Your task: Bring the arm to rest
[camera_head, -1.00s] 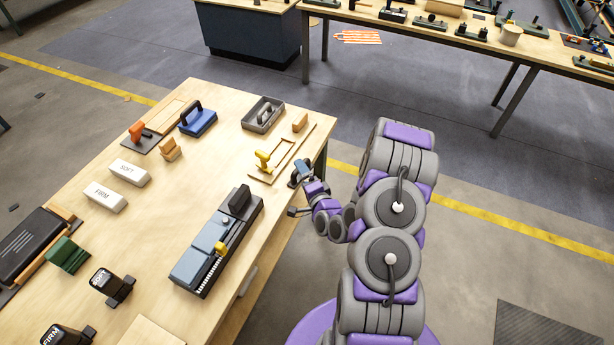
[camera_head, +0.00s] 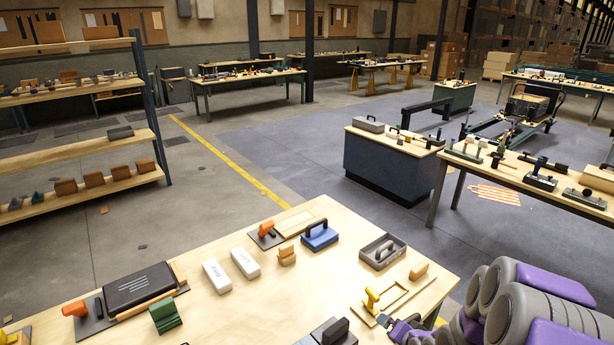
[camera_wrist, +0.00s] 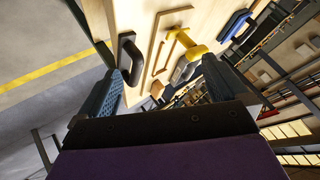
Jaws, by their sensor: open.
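My arm, grey and purple, shows at the lower right of the head view, folded beside the near table's right edge. My gripper (camera_head: 408,331) is low by that edge, partly cut off by the frame. In the wrist view my gripper (camera_wrist: 165,85) is open, its two dark ribbed fingers wide apart, with nothing seen held between them. Beyond the fingers are the wooden tabletop, a black handle (camera_wrist: 130,55) and a yellow-handled tool (camera_wrist: 186,42).
The near table (camera_head: 235,318) holds a yellow-handled piece (camera_head: 371,299), a grey tray (camera_head: 378,251), a blue-handled block (camera_head: 319,235) and white blocks (camera_head: 217,276). A dark cabinet (camera_head: 385,168) and another bench stand beyond. Grey floor between them is open.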

